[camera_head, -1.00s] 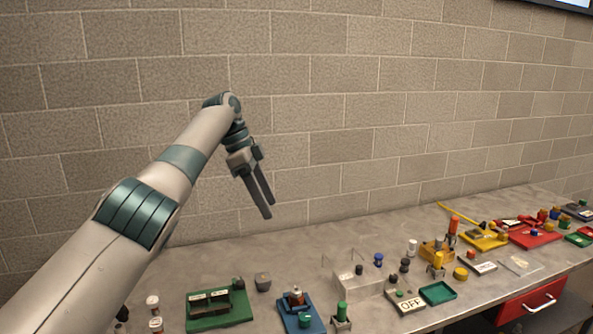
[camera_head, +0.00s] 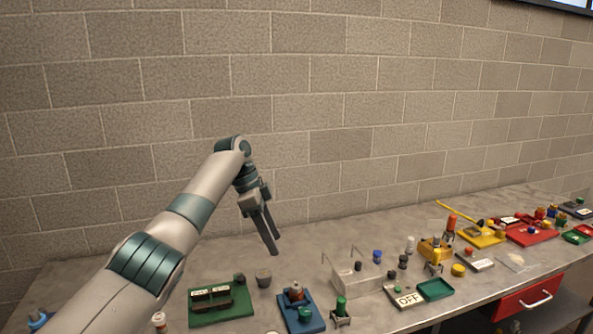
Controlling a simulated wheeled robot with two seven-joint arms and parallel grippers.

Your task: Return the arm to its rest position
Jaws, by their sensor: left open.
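My left arm comes in from the lower left in the head view. My left gripper (camera_head: 273,246) points down at the back of the bench, with its two fingers a little apart and nothing between them. It appears above or in front of the wall, near the bench's back edge; its exact height above the surface is hard to tell. A small grey cup-like piece (camera_head: 264,277) shows just below the fingertips, apart from them. My right gripper is not in view.
A brick wall (camera_head: 340,90) stands behind. The bench's back middle is clear.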

